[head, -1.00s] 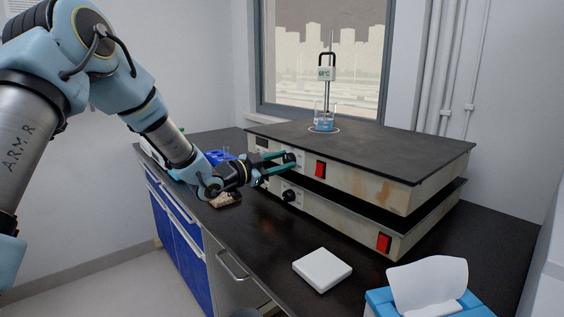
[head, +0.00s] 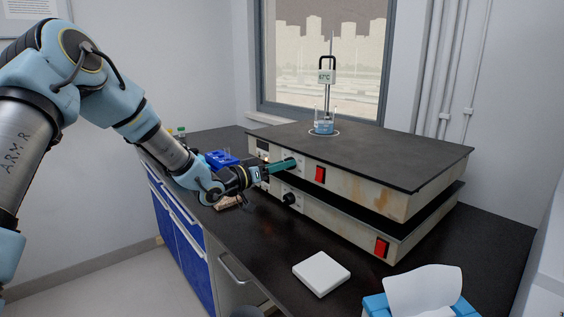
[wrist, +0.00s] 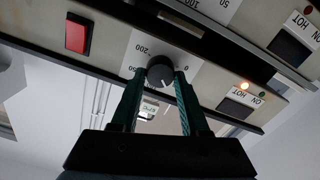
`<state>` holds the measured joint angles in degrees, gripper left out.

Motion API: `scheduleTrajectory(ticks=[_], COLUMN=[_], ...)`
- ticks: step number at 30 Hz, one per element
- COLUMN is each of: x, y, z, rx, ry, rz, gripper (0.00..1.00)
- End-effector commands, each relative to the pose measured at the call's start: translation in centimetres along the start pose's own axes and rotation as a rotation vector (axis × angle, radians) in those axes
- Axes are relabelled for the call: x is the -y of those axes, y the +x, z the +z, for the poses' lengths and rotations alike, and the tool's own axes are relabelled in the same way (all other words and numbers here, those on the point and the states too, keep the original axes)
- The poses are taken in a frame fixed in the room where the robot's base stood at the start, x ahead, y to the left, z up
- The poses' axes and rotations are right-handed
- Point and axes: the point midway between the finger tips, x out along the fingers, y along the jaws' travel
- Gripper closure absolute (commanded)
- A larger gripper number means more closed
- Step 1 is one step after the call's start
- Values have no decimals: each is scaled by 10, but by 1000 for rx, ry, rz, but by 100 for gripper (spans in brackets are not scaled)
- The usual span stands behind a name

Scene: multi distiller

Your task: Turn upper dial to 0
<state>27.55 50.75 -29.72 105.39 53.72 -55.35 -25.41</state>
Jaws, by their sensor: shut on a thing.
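The upper dial (wrist: 160,69) is a round black knob on the front of the upper hot plate (head: 365,187). My gripper (head: 290,163) reaches it from the left in the head view, where its fingers hide the dial. In the wrist view, which is upside down, the green fingers of my gripper (wrist: 161,78) stand one on each side of the dial, shut on it. A "0" is printed right of the dial and "200" to its upper left there. The dial's pointer setting is not clear.
The lower hot plate (head: 346,227) sits beneath, with its own black dial (head: 289,198) and red switch (head: 381,247). A beaker (head: 324,122) with a probe stands on the upper plate. A white slab (head: 321,273) and tissue box (head: 420,297) lie in front. A blue rack (head: 221,159) is behind my arm.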

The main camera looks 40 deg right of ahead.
Motion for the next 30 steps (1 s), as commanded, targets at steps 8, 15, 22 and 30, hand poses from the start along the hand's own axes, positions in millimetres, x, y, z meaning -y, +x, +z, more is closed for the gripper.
scheduleTrajectory(ticks=[8,15,22,30], x=[1,2,3,3], y=[-1,-1,-1,-1], z=[-1,-1,0,1], rx=[1,0,0,0], ry=[-264,-492,-710,-954], rz=[-1,-1,-2,-2], gripper=[100,100,100,100])
